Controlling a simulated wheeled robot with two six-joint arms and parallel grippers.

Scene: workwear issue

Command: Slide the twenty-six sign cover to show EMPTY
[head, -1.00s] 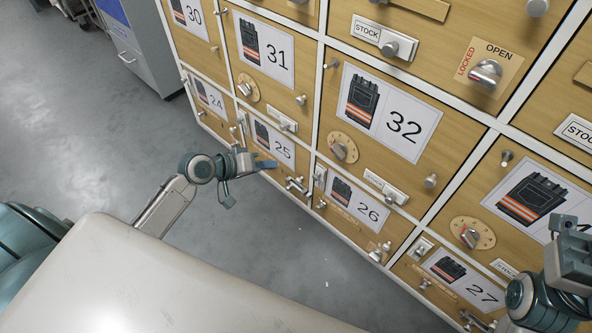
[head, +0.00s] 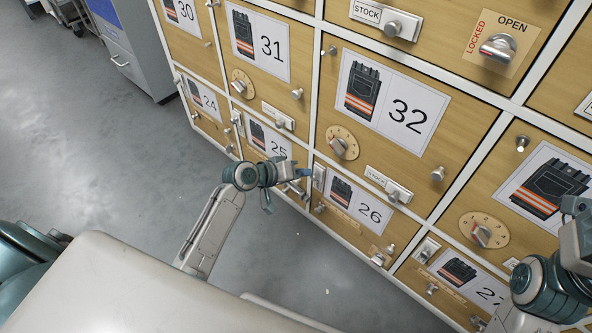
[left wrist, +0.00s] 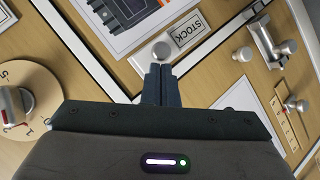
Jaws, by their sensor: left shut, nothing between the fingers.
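Door 26 with its vest label (head: 356,205) is low in the cabinet in the head view. At its lower right is a small plate with a knob (head: 380,259), apparently its sign cover, too small to read. My left gripper (head: 304,178) is shut and empty, in front of the cabinet at the left edge of door 26. In the left wrist view the shut fingertips (left wrist: 157,70) show just below a round knob (left wrist: 160,50) beside a STOCK sign (left wrist: 184,33); that door's number is not visible, and contact is unclear. My right gripper (head: 575,212) is partly cut off at the right edge.
Door 32 above has a dial (head: 342,142), a STOCK slider (head: 388,186) and a pull knob (head: 438,174). A latch (head: 319,176) stands out at door 26's left edge. More fittings stand on door 27 (head: 458,272). The grey floor (head: 130,170) at left is clear.

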